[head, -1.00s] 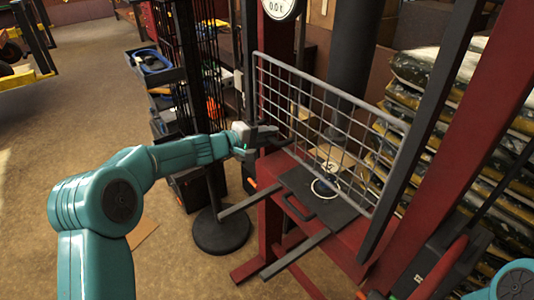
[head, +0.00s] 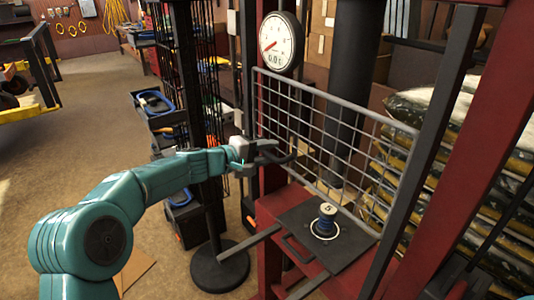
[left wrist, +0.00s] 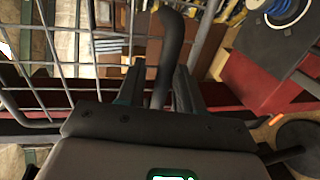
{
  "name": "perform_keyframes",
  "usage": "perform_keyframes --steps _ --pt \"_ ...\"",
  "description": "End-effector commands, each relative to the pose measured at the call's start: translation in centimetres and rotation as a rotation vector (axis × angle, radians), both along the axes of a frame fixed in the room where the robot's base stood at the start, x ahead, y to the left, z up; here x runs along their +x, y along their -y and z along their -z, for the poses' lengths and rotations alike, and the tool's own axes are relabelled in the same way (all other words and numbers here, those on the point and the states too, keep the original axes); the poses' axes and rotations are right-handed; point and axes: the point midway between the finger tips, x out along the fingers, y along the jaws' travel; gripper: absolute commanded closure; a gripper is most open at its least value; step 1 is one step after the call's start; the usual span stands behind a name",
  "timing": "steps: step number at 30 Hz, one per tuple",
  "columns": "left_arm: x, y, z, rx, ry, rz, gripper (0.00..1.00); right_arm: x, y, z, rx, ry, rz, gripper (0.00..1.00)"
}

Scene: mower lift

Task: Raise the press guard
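The press guard (head: 335,140) is a grey wire-mesh panel on the red press frame (head: 272,200). In the head view its lower edge stands above the dark press plate (head: 345,250), with a blue spool-like piece (head: 326,222) on the plate below. My left gripper (head: 268,155) is at the dark handle near the guard's lower left. The mesh (left wrist: 65,45) fills that view's left. My right gripper is out of view.
A round dial gauge (head: 280,42) hangs above the guard. A dark post on a round base (head: 219,266) stands close to my left arm, beside a tool rack (head: 158,105). Stacked sacks (head: 415,165) are behind the press. Open floor lies left.

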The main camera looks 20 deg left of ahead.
Motion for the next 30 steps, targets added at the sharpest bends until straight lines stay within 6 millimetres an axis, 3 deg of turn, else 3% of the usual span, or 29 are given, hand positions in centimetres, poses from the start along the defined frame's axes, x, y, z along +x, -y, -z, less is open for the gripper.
perform_keyframes --steps 8,13,21,30 --pt "0.0 0.0 0.2 0.001 -0.003 0.001 0.62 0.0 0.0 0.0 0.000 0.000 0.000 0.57" --pt "-1.1 -1.1 0.1 0.001 -0.002 -0.003 0.62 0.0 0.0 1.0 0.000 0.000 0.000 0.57" --pt "-6.5 -5.2 -1.1 0.002 0.000 -0.005 0.62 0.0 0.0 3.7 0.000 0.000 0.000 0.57" --pt "-11.4 -9.0 -2.7 0.001 0.000 -0.003 0.62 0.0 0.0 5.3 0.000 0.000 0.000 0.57"
